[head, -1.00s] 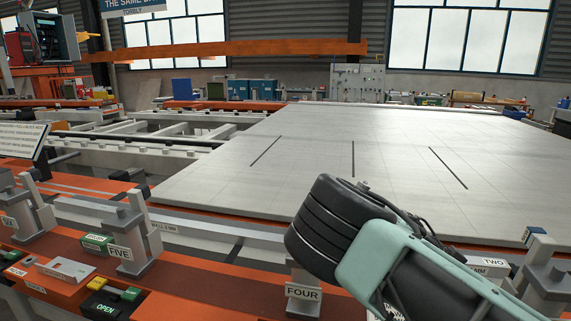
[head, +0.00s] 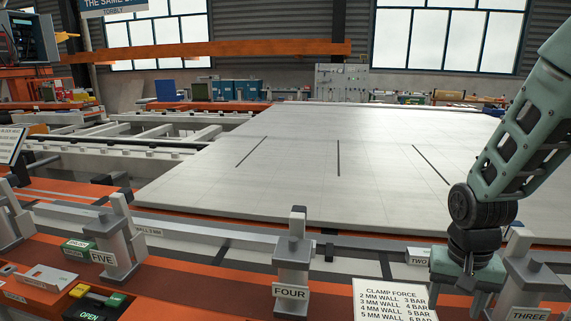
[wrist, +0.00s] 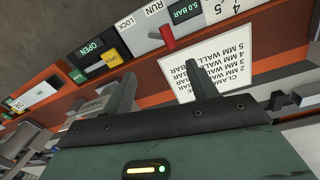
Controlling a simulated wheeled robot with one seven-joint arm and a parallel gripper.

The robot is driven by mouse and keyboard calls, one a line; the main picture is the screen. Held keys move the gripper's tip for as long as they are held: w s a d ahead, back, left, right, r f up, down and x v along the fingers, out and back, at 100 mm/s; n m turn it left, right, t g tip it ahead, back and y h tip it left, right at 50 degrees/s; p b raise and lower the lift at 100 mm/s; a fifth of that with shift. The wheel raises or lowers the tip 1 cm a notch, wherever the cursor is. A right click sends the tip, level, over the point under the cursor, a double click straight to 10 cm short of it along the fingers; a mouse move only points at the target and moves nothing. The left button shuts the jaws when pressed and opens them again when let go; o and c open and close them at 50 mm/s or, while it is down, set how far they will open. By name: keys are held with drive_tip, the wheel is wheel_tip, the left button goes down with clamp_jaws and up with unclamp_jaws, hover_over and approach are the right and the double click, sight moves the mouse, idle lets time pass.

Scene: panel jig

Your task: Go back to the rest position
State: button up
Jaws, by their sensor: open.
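My gripper (head: 466,272) is at the lower right of the head view, beside the clamp force sign (head: 392,300) and left of the clamp marked THREE (head: 532,280). In the wrist view, the two fingers of my gripper (wrist: 160,84) stand apart with nothing between them. The same clamp force sign (wrist: 222,68) lies behind the right finger there. My teal arm comes down from the right edge of the head view. The fingertips are not clear in the head view.
The clamp marked FOUR (head: 291,262) and the clamp marked FIVE (head: 118,245) stand along the orange rail. A large pale panel (head: 300,180) lies behind them. An OPEN button box (head: 95,303) is at lower left. The wrist view shows a red lever (wrist: 167,37) on a control panel.

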wheel_tip(320, 180, up, 6)
drive_tip(key=s+a+n+t, duration=0.2)
drive_tip(key=s+n+t, duration=0.1)
drive_tip(key=n, duration=0.3)
drive_tip(key=s+a+r+n+g, duration=0.1)
drive_tip(key=s+a+n, duration=0.2)
drive_tip(key=s+a, duration=0.3)
drive_tip(key=s+a+n+g+y, duration=0.1)
drive_tip(key=s+a+n, duration=0.3)
drive_tip(key=a, duration=0.8)
drive_tip(key=s, duration=0.2)
drive_tip(key=shift+s+a+r+g, duration=0.15)
drive_tip(key=shift+s+r+g, duration=0.2)
drive_tip(key=shift+r+g, duration=0.05)
